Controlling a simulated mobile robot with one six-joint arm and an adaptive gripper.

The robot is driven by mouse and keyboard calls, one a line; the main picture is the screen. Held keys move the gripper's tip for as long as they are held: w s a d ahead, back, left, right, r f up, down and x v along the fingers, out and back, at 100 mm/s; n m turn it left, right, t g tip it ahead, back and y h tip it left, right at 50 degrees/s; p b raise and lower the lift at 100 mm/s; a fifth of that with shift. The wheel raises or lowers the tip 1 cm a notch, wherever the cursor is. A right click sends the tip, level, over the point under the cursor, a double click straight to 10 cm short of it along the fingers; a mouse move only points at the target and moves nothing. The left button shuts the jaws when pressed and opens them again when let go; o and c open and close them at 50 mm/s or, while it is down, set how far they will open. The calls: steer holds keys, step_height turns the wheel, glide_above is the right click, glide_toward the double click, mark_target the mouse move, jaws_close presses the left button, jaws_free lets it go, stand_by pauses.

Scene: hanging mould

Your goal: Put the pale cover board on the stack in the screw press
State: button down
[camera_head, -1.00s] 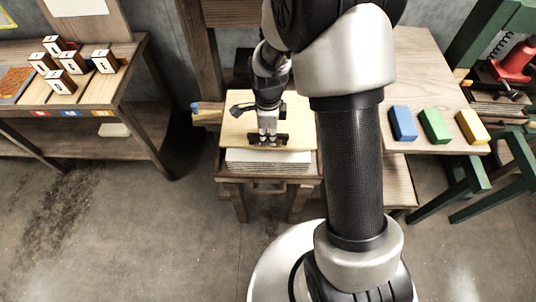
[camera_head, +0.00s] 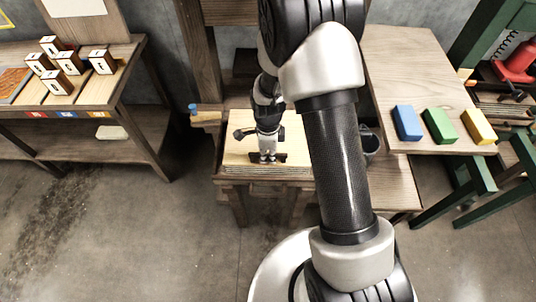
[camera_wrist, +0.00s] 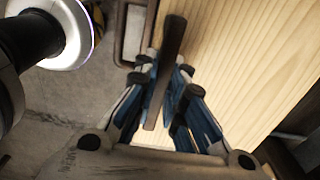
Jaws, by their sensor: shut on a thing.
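The pale cover board (camera_head: 238,150) lies level over the stack (camera_head: 265,172) on the bed of the wooden screw press (camera_head: 203,65). Only thin layered edges of the stack show under the board's front edge; whether board and stack touch I cannot tell. My gripper (camera_head: 268,158) is above the board, shut on its dark handle bar. In the wrist view, my gripper (camera_wrist: 164,88) has its fingers on either side of the dark bar, and the pale board (camera_wrist: 240,60) fills the right half.
A side table at right holds a blue block (camera_head: 407,123), a green block (camera_head: 439,126) and a yellow block (camera_head: 478,127). A dark bucket (camera_head: 370,143) stands behind my arm. A bench (camera_head: 120,92) with several small marked blocks is at left. Open floor lies in front.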

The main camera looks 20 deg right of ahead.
steer(key=shift+f, duration=0.15)
steer(key=c, duration=1.7)
jaws_free()
steer(key=shift+o, duration=0.2)
step_height(320, 180, up, 19)
steer(key=s+n+p, duration=0.1)
steer(key=n+p, duration=0.2)
steer(key=p, duration=0.1)
steer(key=s+r+n+t, duration=0.4)
steer(key=s+r+n, duration=1.3)
steer(key=s, duration=0.3)
steer(key=shift+s+r+n, duration=0.25)
steer(key=shift+r+n, duration=0.05)
steer(key=shift+n, duration=0.5)
